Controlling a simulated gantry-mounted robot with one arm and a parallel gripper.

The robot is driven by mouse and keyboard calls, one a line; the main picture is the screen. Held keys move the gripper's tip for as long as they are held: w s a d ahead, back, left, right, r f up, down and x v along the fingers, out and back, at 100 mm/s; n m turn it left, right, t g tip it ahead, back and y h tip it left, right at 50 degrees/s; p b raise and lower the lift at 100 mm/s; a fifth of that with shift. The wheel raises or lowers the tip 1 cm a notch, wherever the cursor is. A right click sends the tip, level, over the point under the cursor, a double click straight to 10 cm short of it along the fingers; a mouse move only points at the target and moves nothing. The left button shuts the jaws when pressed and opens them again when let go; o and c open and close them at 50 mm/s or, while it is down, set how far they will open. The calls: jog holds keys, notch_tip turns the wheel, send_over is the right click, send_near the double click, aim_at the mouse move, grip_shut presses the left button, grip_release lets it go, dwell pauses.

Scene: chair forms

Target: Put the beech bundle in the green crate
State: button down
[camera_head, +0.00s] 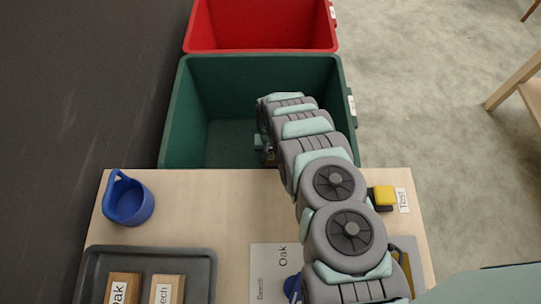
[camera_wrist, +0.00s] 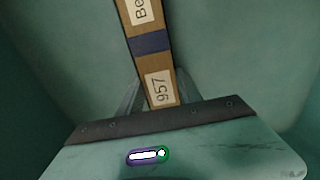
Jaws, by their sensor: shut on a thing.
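The green crate (camera_head: 194,120) stands behind the table's far edge. My arm reaches over it, and my gripper (camera_head: 266,152) is low within its opening, partly covered by my arm. In the wrist view my gripper (camera_wrist: 158,88) is shut on the beech bundle (camera_wrist: 141,20), a wooden piece with a dark blue band and labels reading "Be" and "957". Green walls and floor surround the bundle there. The bundle's far end runs out of the picture, and I cannot tell whether it touches the floor.
A red crate (camera_head: 262,47) stands behind the green one. On the table are a blue cup (camera_head: 130,204), a dark tray (camera_head: 200,262) with wooden pieces labelled Oak and "ech", a paper sheet (camera_head: 265,262) and a yellow-topped item (camera_head: 384,195) by a "Test" label. The crate's left side is clear.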

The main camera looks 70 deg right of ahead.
jog(key=shift+w+d+r, duration=0.15)
jog(key=c, duration=0.8)
grip_release()
notch_tip(320, 180, up, 12)
jog(key=p, duration=0.4)
